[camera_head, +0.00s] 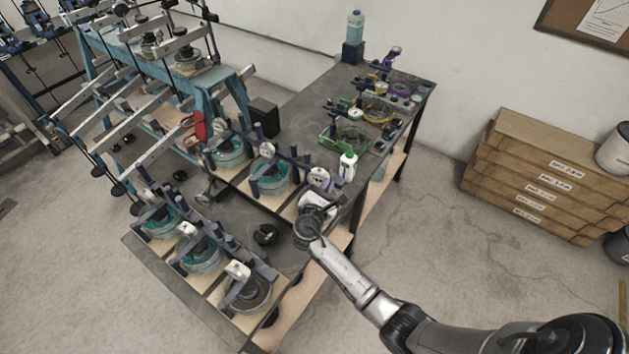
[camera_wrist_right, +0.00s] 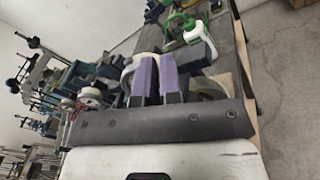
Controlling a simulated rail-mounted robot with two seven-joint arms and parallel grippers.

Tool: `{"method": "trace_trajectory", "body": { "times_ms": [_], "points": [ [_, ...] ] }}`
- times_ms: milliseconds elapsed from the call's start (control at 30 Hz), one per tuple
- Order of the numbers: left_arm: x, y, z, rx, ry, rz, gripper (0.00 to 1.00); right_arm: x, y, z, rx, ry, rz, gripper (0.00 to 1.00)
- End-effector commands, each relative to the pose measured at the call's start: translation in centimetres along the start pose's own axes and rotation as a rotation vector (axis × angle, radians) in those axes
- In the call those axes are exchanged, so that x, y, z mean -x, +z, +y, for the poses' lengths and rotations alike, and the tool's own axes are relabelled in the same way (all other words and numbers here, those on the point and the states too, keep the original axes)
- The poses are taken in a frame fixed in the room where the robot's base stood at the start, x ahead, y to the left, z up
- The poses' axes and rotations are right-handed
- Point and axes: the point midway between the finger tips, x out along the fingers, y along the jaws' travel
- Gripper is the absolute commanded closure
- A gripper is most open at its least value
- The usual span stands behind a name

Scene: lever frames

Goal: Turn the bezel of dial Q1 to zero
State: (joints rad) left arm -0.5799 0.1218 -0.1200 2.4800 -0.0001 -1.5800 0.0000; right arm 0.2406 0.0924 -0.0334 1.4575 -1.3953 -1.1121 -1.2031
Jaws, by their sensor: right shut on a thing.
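Several small white-faced dials stand on posts over the teal round cells on the bench. One dial (camera_head: 319,177) is at the right end of the back row, and my right gripper (camera_head: 326,186) is at it. In the right wrist view, the two purple finger pads of this gripper (camera_wrist_right: 157,64) are close together, shut on the rim of a pale round dial (camera_wrist_right: 130,74), which they partly cover. Its face, pointer and markings cannot be read, and no label shows which dial is Q1. My left gripper is not in view.
Another dial (camera_head: 267,150) stands to the left in the same row. Teal lever frames (camera_head: 230,97) stand at the left.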

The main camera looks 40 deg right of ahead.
Motion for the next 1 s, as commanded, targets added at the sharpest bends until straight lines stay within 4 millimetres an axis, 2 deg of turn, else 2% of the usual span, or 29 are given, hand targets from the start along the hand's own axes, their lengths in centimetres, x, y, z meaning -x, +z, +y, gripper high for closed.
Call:
{"method": "trace_trajectory", "body": {
  "times_ms": [33,167,700,1000],
  "points": [
    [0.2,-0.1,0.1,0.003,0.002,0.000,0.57,-0.8,1.1,-0.1,-0.005,-0.011,-0.024,1.00],
    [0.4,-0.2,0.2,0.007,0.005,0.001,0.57,-0.4,1.3,0.0,-0.009,-0.009,-0.027,1.00],
    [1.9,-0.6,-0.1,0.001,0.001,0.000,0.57,5.2,0.9,0.2,-0.009,-0.002,-0.018,1.00],
    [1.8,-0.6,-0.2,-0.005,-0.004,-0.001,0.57,5.6,0.8,0.2,-0.010,-0.001,-0.017,1.00]
  ]
}}
